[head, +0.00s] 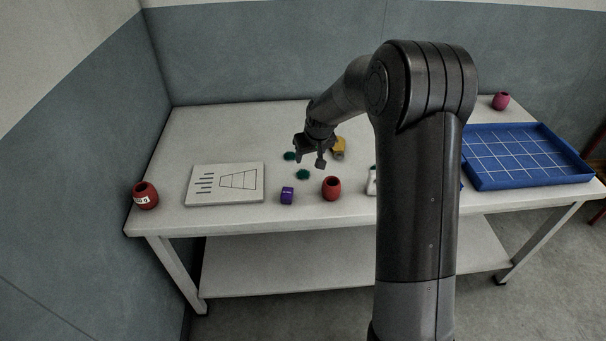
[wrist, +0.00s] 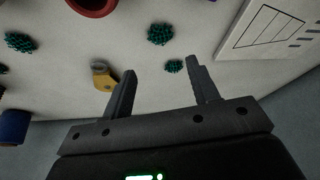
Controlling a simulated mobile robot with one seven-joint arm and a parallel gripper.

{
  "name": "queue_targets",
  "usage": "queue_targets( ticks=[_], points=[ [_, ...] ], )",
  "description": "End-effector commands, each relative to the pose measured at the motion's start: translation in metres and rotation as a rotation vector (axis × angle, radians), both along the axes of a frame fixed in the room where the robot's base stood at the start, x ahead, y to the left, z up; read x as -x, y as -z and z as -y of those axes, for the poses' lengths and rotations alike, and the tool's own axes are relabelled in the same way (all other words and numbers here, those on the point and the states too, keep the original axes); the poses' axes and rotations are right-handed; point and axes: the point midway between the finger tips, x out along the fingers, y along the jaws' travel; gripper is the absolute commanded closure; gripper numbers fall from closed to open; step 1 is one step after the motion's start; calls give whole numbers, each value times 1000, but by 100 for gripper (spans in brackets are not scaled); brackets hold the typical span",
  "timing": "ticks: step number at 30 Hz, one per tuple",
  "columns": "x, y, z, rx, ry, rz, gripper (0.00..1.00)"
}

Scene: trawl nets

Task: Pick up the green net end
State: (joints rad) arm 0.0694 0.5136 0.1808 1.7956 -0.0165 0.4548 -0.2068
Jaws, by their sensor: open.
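Dark green, tufted net ends lie on the white table. In the head view one (head: 290,155) is just left of my gripper and another (head: 303,174) lies nearer the front.
A yellow object (head: 339,146) is close to the right of my gripper. A red pot (head: 332,190) and purple box (head: 287,196) stand in front. A white board (head: 225,195) lies left, with a labelled red pot (head: 146,196) beyond it. A blue gridded tray (head: 530,185) is right.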

Motion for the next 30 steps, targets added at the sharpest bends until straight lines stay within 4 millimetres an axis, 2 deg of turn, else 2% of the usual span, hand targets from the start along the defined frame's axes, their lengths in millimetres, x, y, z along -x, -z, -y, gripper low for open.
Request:
queue_targets(
  ticks=[12,20,24,30],
  points=[
    [-20,49,-6,-2,-4,-3,45],
    [-27,66,-8,-3,-3,-2,45],
    [-33,86,-11,-3,-4,-4,45],
    [-41,104,-14,-3,-2,-2,45]
  ],
)
